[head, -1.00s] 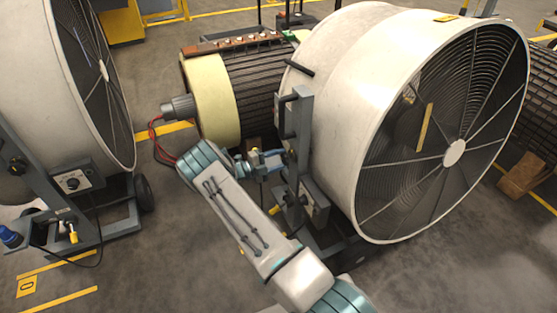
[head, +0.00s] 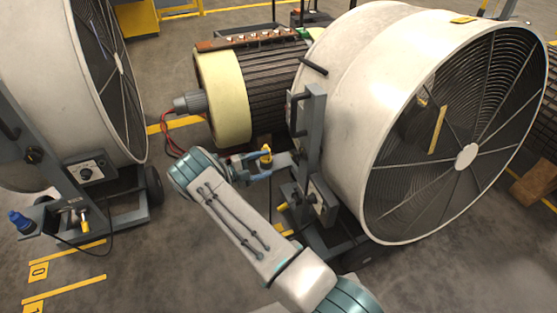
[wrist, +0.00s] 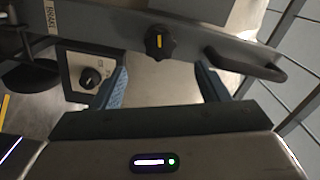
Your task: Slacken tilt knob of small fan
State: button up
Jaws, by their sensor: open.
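The right-hand drum fan (head: 375,95) is held on a grey upright stand arm (head: 316,130). In the wrist view, a black lobed knob with a yellow mark (wrist: 159,42) sits on the grey stand bar (wrist: 112,28). My gripper (head: 270,166) is beside the stand in the head view, left of the upright. It also shows in the wrist view (wrist: 161,72), with two blue fingers apart and nothing between their tips. The knob lies beyond the tips, roughly midway between them, with no contact seen. I cannot make out this knob in the head view.
A black handle (wrist: 245,66) projects from the bar right of the knob. A control box with a black dial (wrist: 90,78) is near the left finger. A yellow fitting (head: 265,157) shows close by my gripper. A motor (head: 225,98) stands behind; another fan (head: 70,90) stands left.

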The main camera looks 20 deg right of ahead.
jog(key=a, duration=0.4)
jog(key=shift+s, duration=0.1)
dwell(0.3)
jog(key=s+d+r+m+g+y+p, duration=0.1)
jog(key=s+r+m+y+p, duration=0.25)
jog(key=r+m, duration=0.4)
jog(key=s+d+r+m+g+y+p, duration=0.1)
jog(key=s+d+r+m+y+p, duration=0.25)
jog(key=r, duration=0.75)
jog(key=s+a+r+m+g+y+p, duration=0.1)
jog(key=s+r+m+g+y+p, duration=0.15)
jog(key=s+r+m, duration=0.45)
jog(key=s+a+r+m+t+y+p, duration=0.2)
jog(key=s+r+m+t+y+p, duration=0.1)
jog(key=s+r+m, duration=0.7)
jog(key=s+a+r+m+t+y+p, duration=0.3)
jog(key=s+r+m+y+p, duration=0.2)
jog(key=s+r+m, duration=0.5)
jog(key=shift+r+m+t+p, duration=0.35)
jog(key=shift+r+m+p, duration=0.4)
jog(key=shift+m, duration=0.35)
